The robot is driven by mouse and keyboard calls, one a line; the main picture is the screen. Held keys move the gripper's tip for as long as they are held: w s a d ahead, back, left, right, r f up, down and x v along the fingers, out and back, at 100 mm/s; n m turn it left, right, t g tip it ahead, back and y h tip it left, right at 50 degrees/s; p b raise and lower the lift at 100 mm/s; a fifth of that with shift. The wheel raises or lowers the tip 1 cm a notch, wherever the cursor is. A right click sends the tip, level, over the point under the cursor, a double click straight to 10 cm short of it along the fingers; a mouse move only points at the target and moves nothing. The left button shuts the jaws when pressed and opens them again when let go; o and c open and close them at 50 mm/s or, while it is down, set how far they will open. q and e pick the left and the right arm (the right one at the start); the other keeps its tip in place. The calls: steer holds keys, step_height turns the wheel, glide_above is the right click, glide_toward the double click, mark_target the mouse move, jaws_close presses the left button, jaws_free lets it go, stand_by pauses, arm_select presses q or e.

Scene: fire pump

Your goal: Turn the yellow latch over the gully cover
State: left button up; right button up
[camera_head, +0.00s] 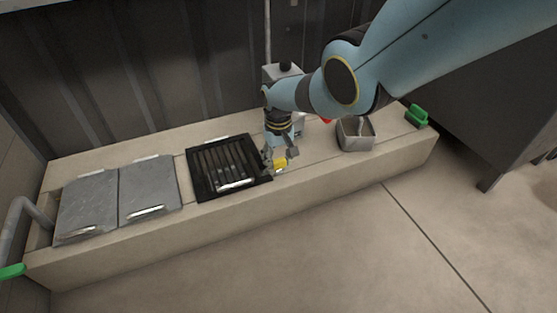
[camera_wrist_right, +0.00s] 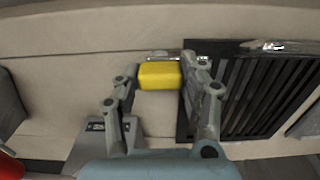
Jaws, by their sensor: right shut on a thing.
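The yellow latch (camera_head: 280,163) sits on the pale ledge at the right edge of the black slatted gully cover (camera_head: 225,168). My right gripper (camera_head: 279,157) reaches down from above and is shut on the yellow latch. In the right wrist view the yellow latch (camera_wrist_right: 160,76) lies between the two fingers of my right gripper (camera_wrist_right: 160,80). The black gully cover (camera_wrist_right: 250,90) is just to its right there, and one finger overlaps its edge. My left gripper is not in view.
Two grey plates (camera_head: 118,200) lie on the ledge (camera_head: 215,215) at left. A grey box (camera_head: 355,134) and a green handle (camera_head: 416,116) are at right. A grey unit with a black knob (camera_head: 285,68) stands behind my gripper. The floor in front is clear.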

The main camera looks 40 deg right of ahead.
mark_target(279, 160)
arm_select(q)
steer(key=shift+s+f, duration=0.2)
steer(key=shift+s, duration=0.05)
arm_select(e)
steer(key=o, duration=1.2)
steer(key=shift+c, duration=0.2)
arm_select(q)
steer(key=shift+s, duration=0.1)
arm_select(e)
steer(key=shift+r, duration=0.55)
step_height(279, 160, up, 11)
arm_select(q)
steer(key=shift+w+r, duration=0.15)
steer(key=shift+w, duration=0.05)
